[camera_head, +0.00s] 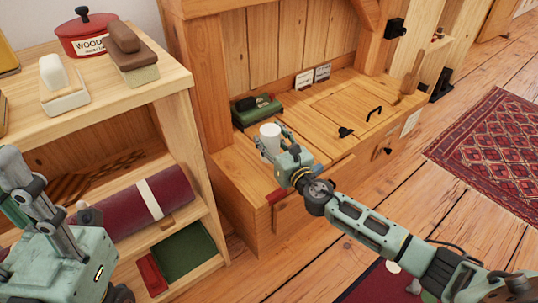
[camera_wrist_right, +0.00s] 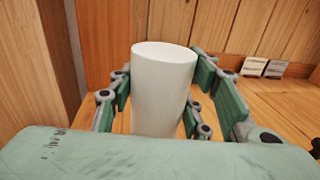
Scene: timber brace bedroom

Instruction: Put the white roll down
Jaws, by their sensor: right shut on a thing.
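The white roll (camera_head: 269,136) is upright between the fingers of my right gripper (camera_head: 270,148). In the right wrist view the roll (camera_wrist_right: 163,85) stands between the two green fingers, which are shut on it. The roll is over the left part of the wooden bench top (camera_head: 308,112), in front of a green object; its lower end is hidden, so I cannot tell whether it touches the wood. My left arm is at the lower left of the head view, and I cannot make out its fingertips.
A green box-like object (camera_head: 257,109) sits on the bench behind the roll. Two small cards (camera_head: 313,77) stand at the back. A hatch with a black handle (camera_head: 373,113) lies to the right. A wooden shelf (camera_head: 175,80) with brushes and a red tin (camera_head: 85,34) stands left.

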